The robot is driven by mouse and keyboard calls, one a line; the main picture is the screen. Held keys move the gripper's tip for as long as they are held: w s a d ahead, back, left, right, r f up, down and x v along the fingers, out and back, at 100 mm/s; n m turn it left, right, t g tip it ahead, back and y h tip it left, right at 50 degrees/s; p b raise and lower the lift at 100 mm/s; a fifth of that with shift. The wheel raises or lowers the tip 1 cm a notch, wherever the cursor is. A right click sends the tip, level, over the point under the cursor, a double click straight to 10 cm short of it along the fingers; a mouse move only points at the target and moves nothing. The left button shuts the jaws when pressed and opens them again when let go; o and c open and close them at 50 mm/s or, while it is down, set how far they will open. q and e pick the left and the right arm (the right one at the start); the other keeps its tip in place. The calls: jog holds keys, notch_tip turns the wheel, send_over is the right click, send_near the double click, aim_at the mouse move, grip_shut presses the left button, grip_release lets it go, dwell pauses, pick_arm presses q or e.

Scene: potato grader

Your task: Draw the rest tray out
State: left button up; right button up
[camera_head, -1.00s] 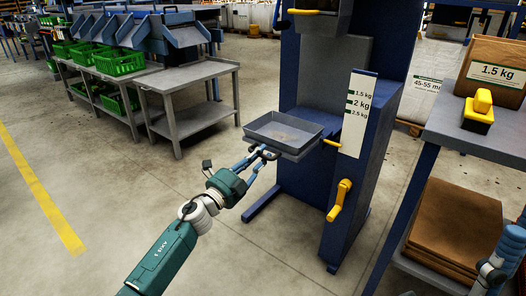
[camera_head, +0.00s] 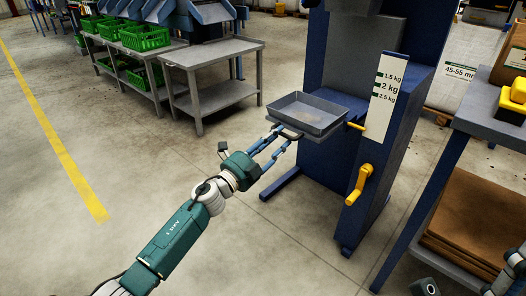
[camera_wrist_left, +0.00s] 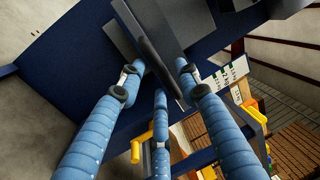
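The rest tray (camera_head: 315,101) is a shallow grey metal tray on the front of the blue weighing machine, with a dark handle (camera_head: 289,133) on its near edge. My left gripper (camera_head: 280,140) is at the handle, coming from the front left. In the left wrist view, the blue fingers (camera_wrist_left: 158,80) are spread, with the dark handle bar (camera_wrist_left: 160,68) between them. I cannot tell whether they touch it; no firm grip shows. Part of my right gripper (camera_head: 513,266) shows at the lower right edge; its fingertips are cut off.
The blue machine (camera_head: 385,165) has a yellow crank (camera_head: 360,186), a yellow lever (camera_head: 356,126) and a weight scale. A grey table (camera_head: 215,50) stands behind left. A shelf with brown sacks (camera_head: 465,225) is at right. Floor in front of the tray is clear.

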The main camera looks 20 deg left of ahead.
pick_arm(q)
jog(key=v, duration=1)
